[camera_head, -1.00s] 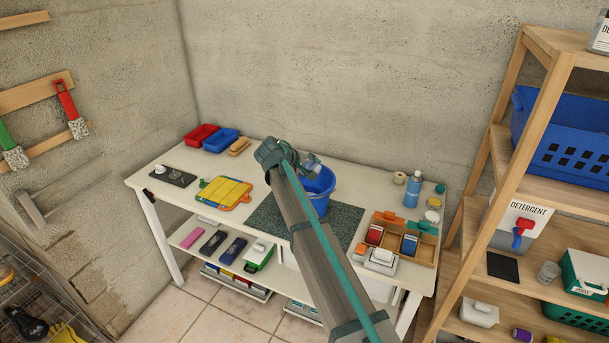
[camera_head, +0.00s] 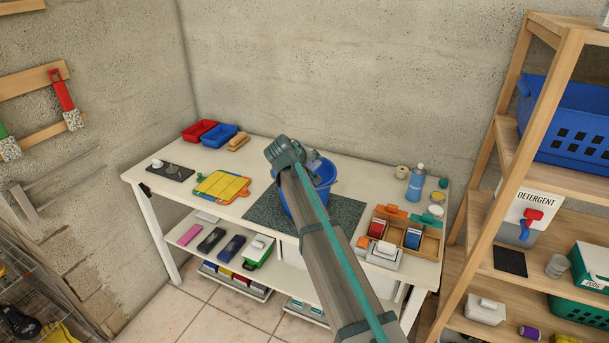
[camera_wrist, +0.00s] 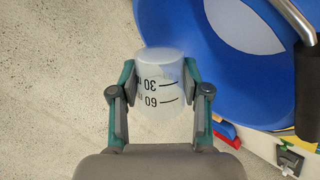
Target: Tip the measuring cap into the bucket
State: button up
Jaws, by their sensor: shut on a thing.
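My gripper (camera_wrist: 162,95) is shut on the measuring cap (camera_wrist: 162,70), a translucent whitish cup with 30 and 60 marks that read upside down in the wrist view. In the head view my gripper (camera_head: 314,160) is over the back of the blue bucket (camera_head: 325,192), and the cap is too small to make out clearly. The bucket also fills the upper right of the wrist view (camera_wrist: 195,35), with a pale patch on its blue surface. My arm hides part of the bucket in the head view. Whether the cap holds anything is unclear.
The bucket stands on a dark speckled mat (camera_head: 262,214) on the white table (camera_head: 160,205). Its handle grip (camera_wrist: 307,90) is close to my gripper's right. A blue bottle (camera_head: 415,185) and a wooden organiser (camera_head: 430,243) stand to the right. A yellow board (camera_head: 220,187) lies to the left.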

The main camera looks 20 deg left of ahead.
jog(key=shift+d+f+m+t+y+b, duration=0.2)
jog(key=shift+f+m+t+y+b, duration=0.4)
jog(key=shift+b, duration=1.85)
jog(key=shift+f+y+b, duration=0.25)
jog(key=shift+y+b, duration=0.15)
jog(key=shift+b, duration=0.55)
jog(key=b, duration=0.2)
jog(key=m+y+b, duration=0.1)
jog(key=shift+s+d+f+b, duration=0.1)
jog(key=shift+d+f+b, duration=0.1)
jog(key=shift+f+b, duration=0.2)
jog(key=b, duration=0.1)
jog(key=d+r+m+t+y+b, duration=0.1)
jog(key=shift+s+d+b, duration=0.2)
jog(key=shift+s+b, duration=0.05)
jog(key=shift+b, duration=0.15)
jog(key=d+m+t+y+b, duration=0.1)
jog(key=b, duration=0.3)
jog(key=s+d+m+t+y+b, duration=0.1)
jog(key=m+b, duration=0.1)
jog(key=b, duration=0.3)
jog(key=shift+d+r, duration=0.2)
jog(key=shift+d, duration=0.2)
jog(key=shift+d+r+m+t+y+b, duration=0.2)
jog(key=shift+r+m+t+y+b, duration=0.15)
jog(key=shift+b, duration=0.35)
jog(key=shift+r, duration=0.5)
